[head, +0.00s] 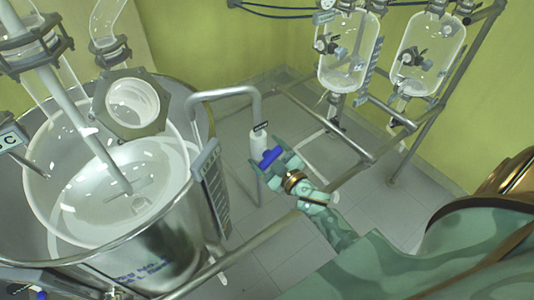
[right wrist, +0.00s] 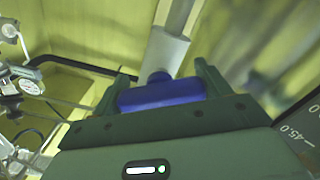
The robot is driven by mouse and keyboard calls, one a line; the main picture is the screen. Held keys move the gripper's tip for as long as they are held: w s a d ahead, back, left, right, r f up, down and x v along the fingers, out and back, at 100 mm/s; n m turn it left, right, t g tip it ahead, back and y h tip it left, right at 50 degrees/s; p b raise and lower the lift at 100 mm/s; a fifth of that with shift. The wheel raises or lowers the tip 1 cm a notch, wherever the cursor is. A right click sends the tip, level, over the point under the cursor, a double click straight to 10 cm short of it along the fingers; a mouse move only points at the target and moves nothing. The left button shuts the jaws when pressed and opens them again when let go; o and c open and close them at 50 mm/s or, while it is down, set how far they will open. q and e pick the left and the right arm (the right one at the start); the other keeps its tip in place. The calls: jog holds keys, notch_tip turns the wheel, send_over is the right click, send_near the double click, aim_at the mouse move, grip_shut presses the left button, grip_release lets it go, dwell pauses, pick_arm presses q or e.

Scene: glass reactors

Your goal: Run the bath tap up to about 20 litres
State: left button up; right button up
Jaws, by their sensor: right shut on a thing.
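The bath tap is a pale pipe (head: 228,93) that bends over the rim of the steel bath (head: 160,255) and runs down to a white valve body (head: 258,138) with a small dark label. Its blue handle (head: 270,157) sits between the fingers of my right gripper (head: 277,158). In the right wrist view the blue handle (right wrist: 160,95) lies crosswise between the two green fingers, which are shut on it. A level scale (head: 214,188) stands on the bath's right side; its marks are too small to read. My left gripper is not in view.
A glass vessel (head: 60,185) with a stirrer shaft (head: 80,130) stands inside the bath. Two smaller glass vessels (head: 348,55) and (head: 428,60) hang on a metal frame at the back right. A frame rail (head: 250,240) runs below my right arm. Tiled floor (head: 300,240) shows between.

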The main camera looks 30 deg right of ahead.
dwell(0.4)
jog(key=o, duration=1)
jog(key=s, duration=0.5)
jog(key=s+d, duration=0.1)
jog(key=s, duration=1)
jog(key=shift+s+d, duration=0.15)
